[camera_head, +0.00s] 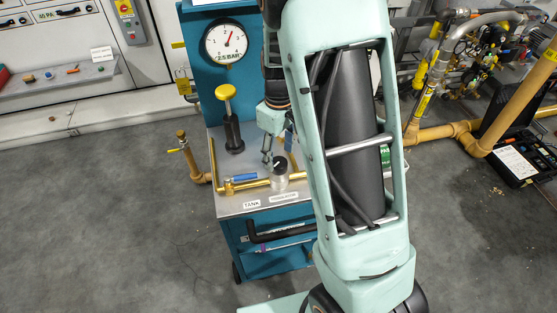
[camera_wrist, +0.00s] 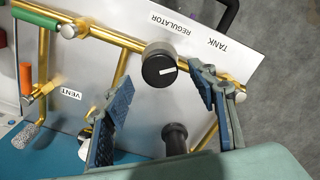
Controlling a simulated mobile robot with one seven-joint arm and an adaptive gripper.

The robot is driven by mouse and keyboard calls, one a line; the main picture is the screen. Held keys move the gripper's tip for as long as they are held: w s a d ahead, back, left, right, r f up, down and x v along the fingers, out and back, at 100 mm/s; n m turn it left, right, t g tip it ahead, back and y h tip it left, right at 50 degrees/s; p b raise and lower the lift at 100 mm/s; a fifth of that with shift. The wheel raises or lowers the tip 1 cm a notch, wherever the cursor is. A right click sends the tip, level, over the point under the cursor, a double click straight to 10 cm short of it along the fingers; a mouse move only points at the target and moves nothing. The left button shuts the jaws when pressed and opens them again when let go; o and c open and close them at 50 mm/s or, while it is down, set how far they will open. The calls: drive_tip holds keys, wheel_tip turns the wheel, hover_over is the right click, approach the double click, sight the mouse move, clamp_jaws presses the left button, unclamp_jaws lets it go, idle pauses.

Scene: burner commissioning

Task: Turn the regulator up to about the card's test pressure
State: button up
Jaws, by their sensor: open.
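The regulator is a round black knob (camera_wrist: 158,66) with a white pointer line, beside the REGULATOR label on the bench plate; the line points right in the wrist view. The knob also shows in the head view (camera_head: 280,162). My gripper (camera_wrist: 158,76) is open, its two blue-padded fingers apart on either side of the knob's near edge; I cannot tell whether they touch it. It also shows in the head view (camera_head: 267,157), just left of the knob. The pressure gauge (camera_head: 226,41) has a red needle pointing up and slightly right; its numbers are too small to read surely.
Brass pipes (camera_wrist: 110,38) with TANK and VENT labels run beside the knob. A yellow-topped black hand pump (camera_head: 231,115) stands behind it, left of my arm. A black case with a white sheet (camera_head: 515,162) lies at right. The floor at left is clear.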

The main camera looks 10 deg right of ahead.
sight(279, 162)
drive_tip(key=shift+f, duration=2.05)
drive_tip(key=shift+c, duration=0.5)
drive_tip(key=c, duration=1.1)
